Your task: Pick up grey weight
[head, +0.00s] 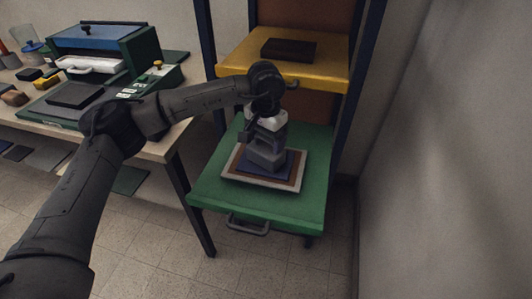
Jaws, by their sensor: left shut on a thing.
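The grey weight (265,157) is a dark grey block on the green pull-out shelf's stack. It sits over a blue cover (285,172) on a brown board with a pale border (231,172). My left gripper (266,140) comes down from above and is shut on the weight's upper part. The gripper and wrist hide the weight's top, and the fingertips are hard to make out. I cannot tell whether the weight touches the blue cover or is slightly raised. My right gripper is not in view.
The green shelf (220,197) has a front handle (247,226). A yellow shelf (245,57) above it carries a dark block (288,49). Dark blue posts flank both shelves. A table (160,148) at left holds a green machine (105,50) and several small items.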

